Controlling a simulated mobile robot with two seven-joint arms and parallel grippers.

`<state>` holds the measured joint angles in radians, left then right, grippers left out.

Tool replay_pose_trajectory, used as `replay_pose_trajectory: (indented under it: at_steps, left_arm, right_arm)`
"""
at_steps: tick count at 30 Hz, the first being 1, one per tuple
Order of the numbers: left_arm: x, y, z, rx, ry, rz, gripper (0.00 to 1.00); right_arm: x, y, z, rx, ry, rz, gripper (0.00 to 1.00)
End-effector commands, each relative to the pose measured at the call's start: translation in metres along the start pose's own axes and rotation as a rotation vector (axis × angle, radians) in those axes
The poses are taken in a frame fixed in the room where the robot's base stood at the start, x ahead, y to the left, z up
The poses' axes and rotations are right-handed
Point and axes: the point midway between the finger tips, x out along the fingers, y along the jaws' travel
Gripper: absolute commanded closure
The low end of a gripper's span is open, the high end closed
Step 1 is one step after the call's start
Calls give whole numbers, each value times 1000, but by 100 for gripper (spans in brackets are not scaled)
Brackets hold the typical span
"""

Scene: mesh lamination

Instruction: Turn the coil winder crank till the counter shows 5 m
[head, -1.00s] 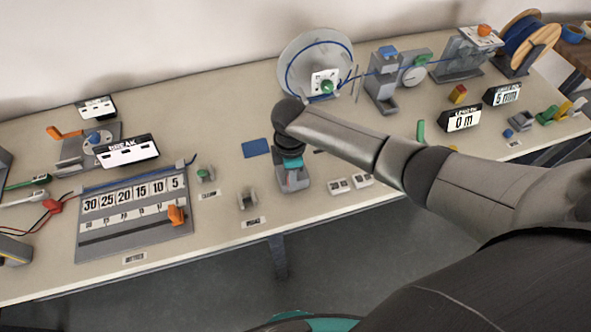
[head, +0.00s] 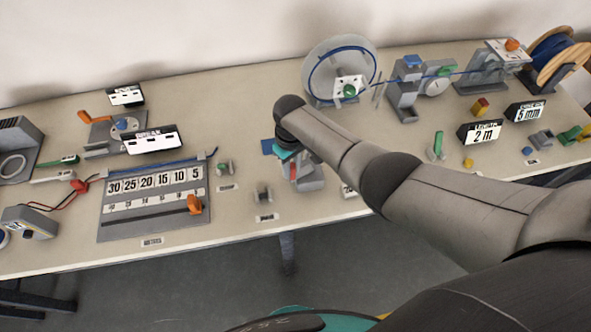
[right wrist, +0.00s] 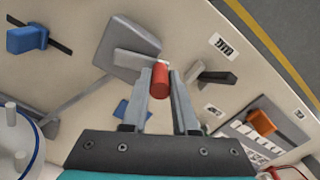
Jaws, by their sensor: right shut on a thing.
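The length counter (head: 482,132) reads 2 m on the right side of the bench. The coil winder's round drum (head: 318,78), with blue cable on it, stands at the back middle. A red crank handle (head: 293,172) shows by a grey block (head: 310,182) at the bench's front middle. My right gripper (head: 289,163) reaches down over it and is shut on the red handle. In the right wrist view the red handle (right wrist: 160,76) sits between the fingertips. My forearm hides part of the block. My left gripper is out of view.
A grey measuring board (head: 150,225) with an orange slider (head: 195,205) lies to the left. A blue cable spool (head: 555,55) stands at the far right.

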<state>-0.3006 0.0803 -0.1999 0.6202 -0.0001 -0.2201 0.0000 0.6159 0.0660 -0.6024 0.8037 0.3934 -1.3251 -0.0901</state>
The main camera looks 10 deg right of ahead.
Motion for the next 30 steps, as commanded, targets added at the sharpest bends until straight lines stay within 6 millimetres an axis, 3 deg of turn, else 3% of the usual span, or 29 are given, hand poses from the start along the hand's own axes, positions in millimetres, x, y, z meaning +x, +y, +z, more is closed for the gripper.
replay_pose_trajectory:
  at_steps: [30]
  left_arm:
    - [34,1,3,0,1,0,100]
  right_arm:
    - [0,30,-39,953,4,-3,100]
